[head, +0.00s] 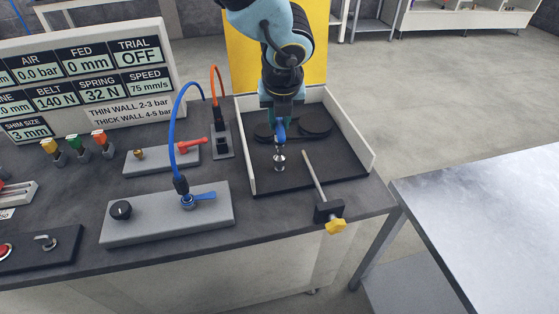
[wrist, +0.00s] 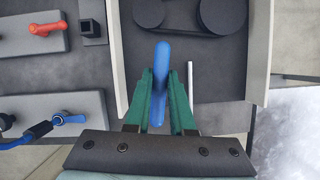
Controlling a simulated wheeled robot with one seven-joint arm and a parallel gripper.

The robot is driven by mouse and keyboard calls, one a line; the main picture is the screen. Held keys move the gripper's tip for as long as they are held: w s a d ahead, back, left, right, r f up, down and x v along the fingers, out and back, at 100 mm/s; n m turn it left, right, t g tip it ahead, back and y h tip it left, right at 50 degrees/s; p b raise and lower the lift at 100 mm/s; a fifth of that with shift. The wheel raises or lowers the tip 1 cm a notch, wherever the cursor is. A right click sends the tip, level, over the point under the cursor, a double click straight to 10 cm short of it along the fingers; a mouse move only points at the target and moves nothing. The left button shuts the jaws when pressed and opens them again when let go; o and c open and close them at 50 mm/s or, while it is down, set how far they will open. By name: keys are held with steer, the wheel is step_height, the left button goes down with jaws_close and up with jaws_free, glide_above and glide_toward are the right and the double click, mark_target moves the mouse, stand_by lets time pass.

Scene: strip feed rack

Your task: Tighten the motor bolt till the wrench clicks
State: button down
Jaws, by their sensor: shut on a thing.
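My gripper (head: 281,118) is above the walled tray on the bench, pointing down. It is shut on a blue handle (wrist: 162,62), likely the wrench's, which sits between the green fingers in the wrist view. In the head view the blue handle (head: 280,132) shows just under the fingers. A round silver piece (head: 279,160) stands below it near the dark tray floor. I cannot tell whether that piece is the wrench's head, the motor bolt, or both, nor whether they touch.
Two dark pulleys with a belt (wrist: 222,14) lie behind the gripper. A pale rod (head: 314,173) leans from a black block with a yellow knob (head: 335,226) at the tray's front. White walls (head: 349,132) flank the tray. Valve plates (head: 165,218) and a display board (head: 90,82) stand left.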

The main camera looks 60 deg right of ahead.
steer(key=shift+r+p, duration=1.4)
steer(key=shift+r, duration=0.3)
